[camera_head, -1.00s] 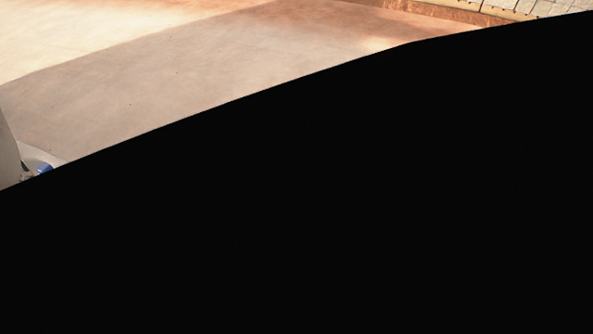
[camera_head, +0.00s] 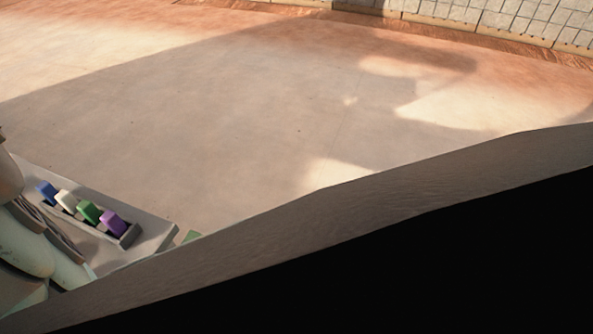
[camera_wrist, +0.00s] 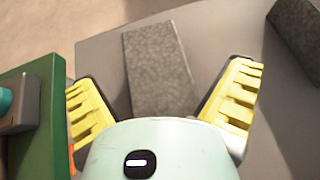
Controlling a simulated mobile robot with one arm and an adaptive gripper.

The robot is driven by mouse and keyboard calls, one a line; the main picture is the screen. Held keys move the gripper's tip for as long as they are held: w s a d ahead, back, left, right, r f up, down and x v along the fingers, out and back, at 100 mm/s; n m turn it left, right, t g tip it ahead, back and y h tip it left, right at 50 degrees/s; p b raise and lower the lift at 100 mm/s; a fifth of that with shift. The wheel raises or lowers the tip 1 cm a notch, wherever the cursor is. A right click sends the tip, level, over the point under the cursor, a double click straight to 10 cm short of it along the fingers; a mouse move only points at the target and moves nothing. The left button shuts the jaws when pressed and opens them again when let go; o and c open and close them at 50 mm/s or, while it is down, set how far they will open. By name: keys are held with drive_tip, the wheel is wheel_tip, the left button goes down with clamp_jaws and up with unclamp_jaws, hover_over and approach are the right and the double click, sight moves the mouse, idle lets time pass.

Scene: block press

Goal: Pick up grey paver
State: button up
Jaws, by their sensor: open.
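A grey paver (camera_wrist: 158,75), a speckled oblong block, lies on a grey surface (camera_wrist: 103,52) in the wrist view. My gripper (camera_wrist: 160,90) is open, with one yellow-padded finger to the left of the paver and one to the right. The paver shows between the fingers, and no contact with them is visible. Its near end is hidden behind my gripper's pale green body. The head view does not show the paver or my gripper's fingers.
Another dark grey block (camera_wrist: 297,32) lies at the wrist view's upper right. A green panel (camera_wrist: 38,115) stands close on the left. In the head view, a tray (camera_head: 128,238) holds blue, white, green and purple blocks. Open floor (camera_head: 250,110) lies beyond a large dark edge.

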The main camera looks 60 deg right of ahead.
drive_tip(key=shift+a+f, duration=0.1)
drive_tip(key=shift+a, duration=0.05)
drive_tip(key=shift+c, duration=0.3)
drive_tip(key=c, duration=1.3)
